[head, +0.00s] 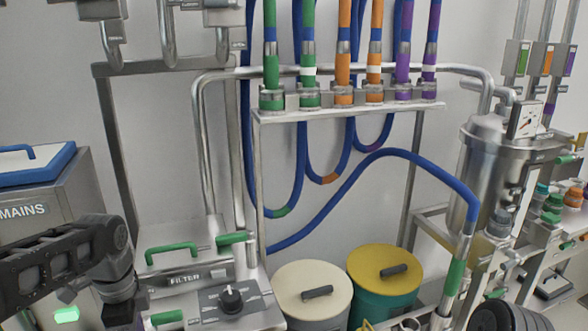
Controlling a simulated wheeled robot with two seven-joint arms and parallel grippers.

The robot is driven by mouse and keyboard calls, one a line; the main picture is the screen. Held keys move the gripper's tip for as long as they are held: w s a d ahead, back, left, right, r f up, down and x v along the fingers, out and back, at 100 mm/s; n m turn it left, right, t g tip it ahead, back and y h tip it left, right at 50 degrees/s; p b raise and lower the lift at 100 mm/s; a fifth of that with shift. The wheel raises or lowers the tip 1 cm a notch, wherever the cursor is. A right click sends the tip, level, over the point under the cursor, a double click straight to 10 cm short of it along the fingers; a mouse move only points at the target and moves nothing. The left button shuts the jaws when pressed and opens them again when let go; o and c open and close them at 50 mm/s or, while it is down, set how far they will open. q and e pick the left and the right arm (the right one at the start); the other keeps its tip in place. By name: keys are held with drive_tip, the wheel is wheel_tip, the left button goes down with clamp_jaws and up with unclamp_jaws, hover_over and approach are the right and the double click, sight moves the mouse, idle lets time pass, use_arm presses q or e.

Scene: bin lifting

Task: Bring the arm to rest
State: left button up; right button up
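My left arm comes in from the left in the head view. It bends down at its dark joint, and its gripper is not visible. A dark rounded part at the bottom right edge appears to be my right arm; no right gripper fingers show. A bin with a cream lid (300,287) stands on the floor at the bottom centre, its lower part cut off. Beside it on the right is a green bin (385,300) with a yellow lid (375,266). Both lids are on and have dark handles.
A filter unit (180,262) with green handles and a black knob stands beside my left arm. A grey box marked MAINS (60,215) is at the left. A pipe rack (350,108) carries coloured hoses above the bins. A steel tank (490,165) stands right.

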use_arm(q)
drive_tip(key=s+d+f+n+h, duration=0.1)
drive_tip(key=d+f+n, duration=0.2)
drive_tip(key=d+f, duration=0.6)
drive_tip(key=s+d+f+n+h, duration=0.1)
drive_tip(key=d+f+n+h, duration=0.2)
drive_tip(key=f, duration=1)
drive_tip(key=s+d+f+n, duration=0.5)
drive_tip(key=s+f, duration=0.2)
drive_tip(key=s, duration=0.1)
drive_tip(key=s+d+f+n, duration=0.5)
drive_tip(key=s+d+f, duration=0.1)
drive_tip(key=s+f, duration=0.1)
drive_tip(key=shift+s+f+t, duration=0.25)
drive_tip(key=shift+s+t, duration=0.05)
drive_tip(key=shift+s, duration=0.6)
